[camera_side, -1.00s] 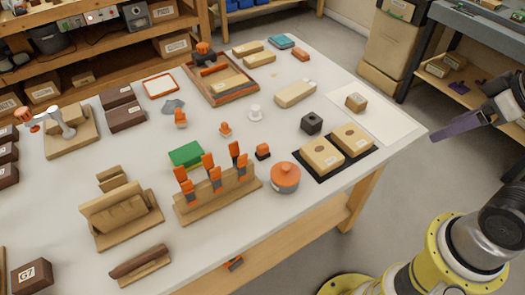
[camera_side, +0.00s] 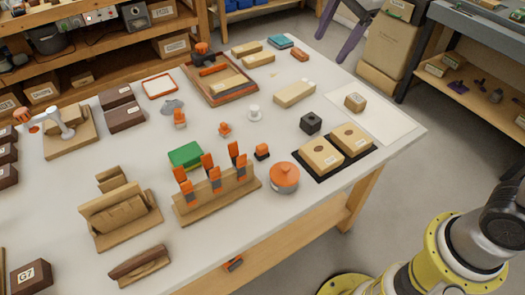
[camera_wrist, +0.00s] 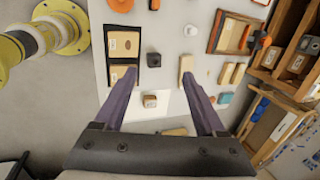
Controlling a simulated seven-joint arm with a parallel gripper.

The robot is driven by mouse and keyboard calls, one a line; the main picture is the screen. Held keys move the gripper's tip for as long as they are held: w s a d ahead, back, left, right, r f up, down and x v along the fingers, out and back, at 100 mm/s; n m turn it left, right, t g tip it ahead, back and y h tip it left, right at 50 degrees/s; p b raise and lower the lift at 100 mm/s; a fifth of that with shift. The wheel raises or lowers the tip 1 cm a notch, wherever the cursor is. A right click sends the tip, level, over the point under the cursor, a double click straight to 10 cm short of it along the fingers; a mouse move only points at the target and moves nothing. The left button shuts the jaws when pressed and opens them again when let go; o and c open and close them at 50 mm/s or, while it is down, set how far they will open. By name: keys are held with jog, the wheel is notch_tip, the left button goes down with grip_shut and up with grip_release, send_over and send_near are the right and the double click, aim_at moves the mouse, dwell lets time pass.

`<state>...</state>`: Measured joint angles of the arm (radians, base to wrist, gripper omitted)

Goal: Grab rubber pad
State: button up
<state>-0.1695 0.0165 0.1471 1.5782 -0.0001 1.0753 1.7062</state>
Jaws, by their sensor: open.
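No part is plainly marked as the rubber pad. A flat teal pad-like block (camera_side: 280,41) lies at the far edge of the table; it also shows in the wrist view (camera_wrist: 225,97), beside my right finger. Thin black mats (camera_side: 305,168) lie near the right edge under two light wooden blocks (camera_side: 322,155); in the wrist view the mats are left of my fingers. My gripper (camera_wrist: 160,73) is open and empty, its purple fingers spread. In the side view, the purple fingers (camera_side: 339,30) show at the top, beyond the table's far edge, with the wrist out of frame.
A black holed cube (camera_side: 311,123), a small wooden box (camera_side: 355,102), a beige block (camera_side: 295,94) and a small orange block (camera_side: 300,55) stand nearby. A wooden tray (camera_side: 219,85) is farther left. The white sheet (camera_side: 392,124) has bare room. Shelving stands behind the table.

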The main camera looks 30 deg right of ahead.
jog(key=w+a+f+m+g, duration=0.1)
jog(key=w+a+f, duration=0.3)
jog(key=w+f, duration=0.2)
jog(key=g, duration=0.3)
send_over(262, 146)
notch_tip(262, 146, down, 14)
jog(key=shift+n+h, duration=0.3)
jog(key=f, duration=0.7)
jog(key=shift+s+d+f, duration=0.1)
jog(key=shift+s, duration=0.15)
jog(key=shift+w+f, duration=0.15)
jog(key=shift+f, duration=1.5)
jog(key=shift+w+f, duration=0.1)
jog(key=shift+f, duration=1.55)
grip_shut()
